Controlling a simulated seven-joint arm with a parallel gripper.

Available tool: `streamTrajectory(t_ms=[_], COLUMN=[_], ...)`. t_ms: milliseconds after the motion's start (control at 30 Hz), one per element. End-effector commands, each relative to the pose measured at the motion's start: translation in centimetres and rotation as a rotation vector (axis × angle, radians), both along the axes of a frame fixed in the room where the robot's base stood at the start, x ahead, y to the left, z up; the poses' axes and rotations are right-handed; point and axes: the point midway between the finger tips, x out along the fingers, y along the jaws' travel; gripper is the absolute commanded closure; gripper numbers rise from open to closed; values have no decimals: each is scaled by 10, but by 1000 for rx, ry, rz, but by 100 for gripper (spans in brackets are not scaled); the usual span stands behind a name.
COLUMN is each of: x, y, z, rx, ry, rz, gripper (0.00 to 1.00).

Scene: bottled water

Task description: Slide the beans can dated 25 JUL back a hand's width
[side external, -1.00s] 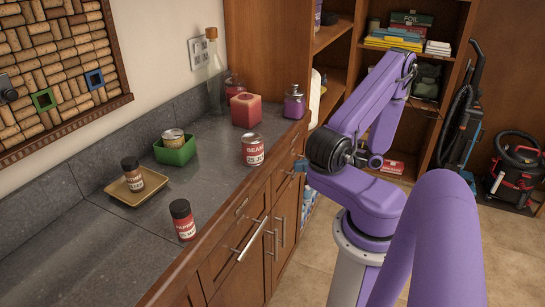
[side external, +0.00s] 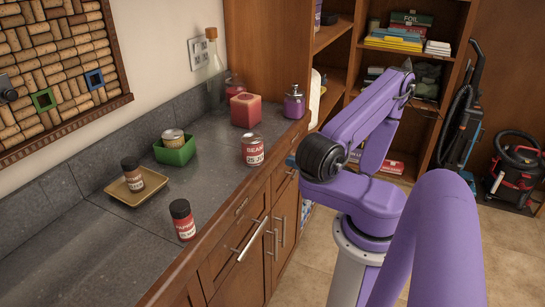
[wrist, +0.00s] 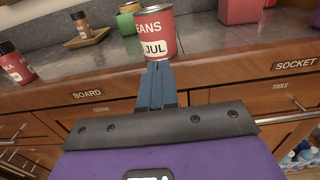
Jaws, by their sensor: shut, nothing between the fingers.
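The beans can (side external: 252,150) is red with a silver top and stands upright on the grey counter near its front edge. Its label reads BEANS and 25 JUL in the side view. In the wrist view the can (wrist: 158,32) stands straight beyond my fingertips, showing "JUL". My gripper (wrist: 158,66) is shut with its blue fingers together and empty, pointing at the lower part of the can. In the side view my gripper (side external: 291,161) shows only as a bit of blue at the counter's front edge, right of the can. I cannot tell whether the fingertips touch the can.
A red block (side external: 246,110) and a purple bottle (side external: 294,104) stand farther along the counter. A green box (side external: 175,152) holds a small can. A tan tray (side external: 118,191) holds a jar; another jar (side external: 182,220) stands near the edge. Bare counter lies behind the beans can.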

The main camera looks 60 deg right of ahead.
Motion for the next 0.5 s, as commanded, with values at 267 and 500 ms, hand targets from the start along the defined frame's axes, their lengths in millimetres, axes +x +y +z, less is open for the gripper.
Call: streamTrajectory(t_ms=[267,500], x=[45,69], y=[2,1], z=[0,0], rx=[-2,-2], ry=[1,0], rz=[7,4], gripper=[100,100])
